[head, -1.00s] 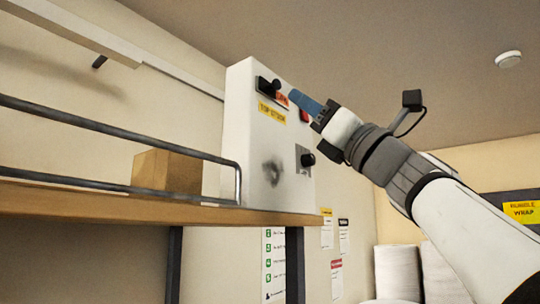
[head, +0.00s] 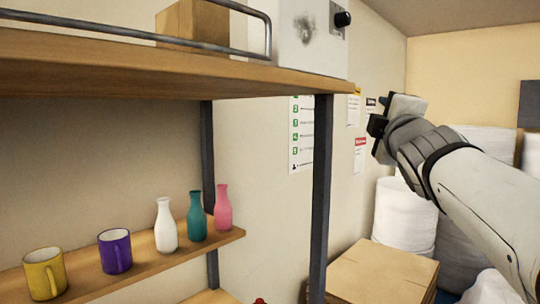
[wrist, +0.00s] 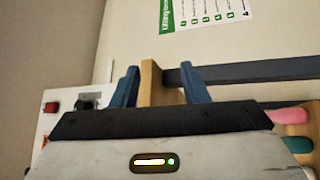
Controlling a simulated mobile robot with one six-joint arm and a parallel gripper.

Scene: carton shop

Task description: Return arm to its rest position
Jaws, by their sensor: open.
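My arm reaches in from the right of the head view, and its wrist is to the right of the dark shelf post, in front of the far wall. The blue fingers do not show clearly there. In the wrist view my gripper (wrist: 159,80) has its two blue fingers spread apart. The edge of a wooden shelf board shows in the gap, behind the fingers. I see nothing held.
A white control box (head: 297,38) with a black knob stands on the upper shelf (head: 160,80). The lower shelf (head: 140,262) bears mugs and bottles. Cartons (head: 375,270) and white rolls (head: 403,215) stand below and behind my arm.

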